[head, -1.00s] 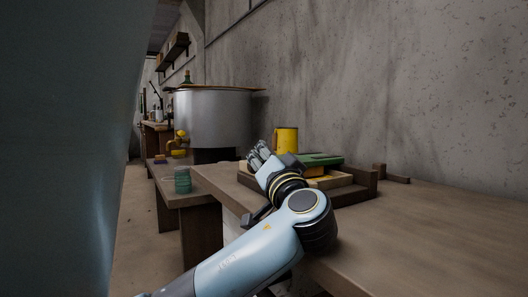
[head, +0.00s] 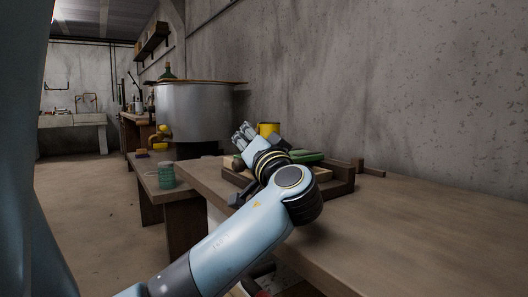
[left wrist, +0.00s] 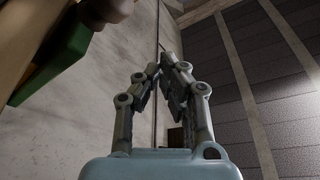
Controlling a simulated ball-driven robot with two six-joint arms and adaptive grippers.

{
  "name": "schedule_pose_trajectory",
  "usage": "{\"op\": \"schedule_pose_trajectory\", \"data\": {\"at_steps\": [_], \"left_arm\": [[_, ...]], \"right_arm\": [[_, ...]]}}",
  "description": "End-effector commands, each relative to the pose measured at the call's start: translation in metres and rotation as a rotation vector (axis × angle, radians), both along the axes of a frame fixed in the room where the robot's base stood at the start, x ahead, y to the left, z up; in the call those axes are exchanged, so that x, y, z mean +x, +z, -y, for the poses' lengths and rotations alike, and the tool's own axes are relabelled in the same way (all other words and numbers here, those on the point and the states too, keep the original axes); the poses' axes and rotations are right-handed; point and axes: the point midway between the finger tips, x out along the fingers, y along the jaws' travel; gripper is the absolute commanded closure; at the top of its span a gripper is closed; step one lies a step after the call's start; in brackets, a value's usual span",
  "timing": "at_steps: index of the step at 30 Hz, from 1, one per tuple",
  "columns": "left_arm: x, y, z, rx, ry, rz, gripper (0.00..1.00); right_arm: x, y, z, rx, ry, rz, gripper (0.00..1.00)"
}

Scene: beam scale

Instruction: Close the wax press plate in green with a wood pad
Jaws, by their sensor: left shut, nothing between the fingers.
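The green press plate (head: 309,157) lies over the wooden frame (head: 340,185) on the bench, partly hidden behind my left arm. The plate also shows in the left wrist view (left wrist: 62,45) at the upper left, with a rounded brown piece (left wrist: 108,10) beside it that may be the wood pad. My left gripper (head: 242,130) is raised over the bench, left of the plate and apart from it. In the left wrist view the gripper's fingertips (left wrist: 163,68) are close together with nothing between them. I cannot tell fully how the plate sits. My right gripper is out of view.
A yellow mug (head: 267,128) stands behind the frame. A green jar (head: 166,175) stands on a lower bench to the left. A large grey vat (head: 193,112) is behind. The bench top (head: 420,225) on the right is clear. Open floor (head: 95,215) lies left.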

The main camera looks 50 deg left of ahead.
Motion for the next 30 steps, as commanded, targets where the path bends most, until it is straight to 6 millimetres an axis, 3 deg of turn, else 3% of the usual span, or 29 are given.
{"op": "schedule_pose_trajectory", "data": {"at_steps": [3,13,19,30], "left_arm": [[-0.003,-0.017,0.025,-0.016,0.000,-0.007,1.00],[-0.008,-0.033,0.075,-0.010,0.000,-0.007,1.00],[-0.009,-0.035,0.085,-0.007,0.000,-0.007,1.00],[-0.009,-0.035,0.085,-0.005,0.000,-0.006,1.00]], "right_arm": [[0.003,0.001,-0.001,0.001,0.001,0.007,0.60],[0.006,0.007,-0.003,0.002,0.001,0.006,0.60],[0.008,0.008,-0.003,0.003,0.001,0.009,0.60],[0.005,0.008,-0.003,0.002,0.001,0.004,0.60]]}}
